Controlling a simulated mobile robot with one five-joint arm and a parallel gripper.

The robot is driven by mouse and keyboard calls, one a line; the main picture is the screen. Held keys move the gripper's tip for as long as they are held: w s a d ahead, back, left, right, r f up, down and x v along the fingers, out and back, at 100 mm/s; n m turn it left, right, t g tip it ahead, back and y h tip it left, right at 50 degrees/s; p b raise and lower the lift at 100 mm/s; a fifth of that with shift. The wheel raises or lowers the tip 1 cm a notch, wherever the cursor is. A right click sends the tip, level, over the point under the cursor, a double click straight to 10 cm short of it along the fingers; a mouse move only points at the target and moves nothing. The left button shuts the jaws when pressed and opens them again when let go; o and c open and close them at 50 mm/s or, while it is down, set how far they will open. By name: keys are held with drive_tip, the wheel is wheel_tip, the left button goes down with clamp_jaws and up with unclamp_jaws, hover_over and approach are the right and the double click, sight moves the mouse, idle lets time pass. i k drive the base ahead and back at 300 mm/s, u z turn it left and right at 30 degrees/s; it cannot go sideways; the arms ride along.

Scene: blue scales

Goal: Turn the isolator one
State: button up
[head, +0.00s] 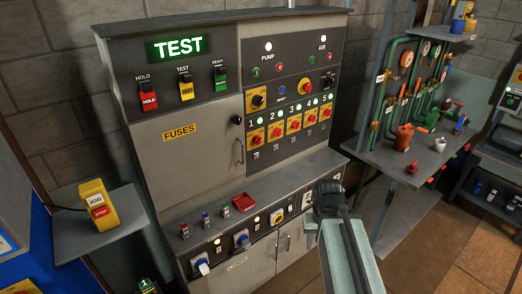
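The isolators are a row of red knobs on yellow plates, numbered 1 to 5, on the dark panel of the grey cabinet (185,150). Isolator one (256,137) is the leftmost, under the white number 1 and a small lit green lamp. Its exact knob angle is too small to tell. My gripper (328,190) is dark and points toward the cabinet. It shows below and to the right of the isolator row, over the right end of the cabinet's ledge, apart from isolator one. Its fingertips are too dark and foreshortened to show whether they are open.
A green TEST display (178,47) and HOLD, TEST and READY switches sit at upper left. A handle (239,151) sticks out left of the isolators. A bench with pipes (405,160) stands at right.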

sight(257, 139)
drive_tip(key=u, duration=0.05)
drive_tip(key=k, duration=0.35)
drive_tip(key=u, duration=2.95)
drive_tip(key=k, duration=1.75)
drive_tip(key=z, duration=1.05)
drive_tip(key=i, duration=1.5)
drive_tip(key=u, duration=0.05)
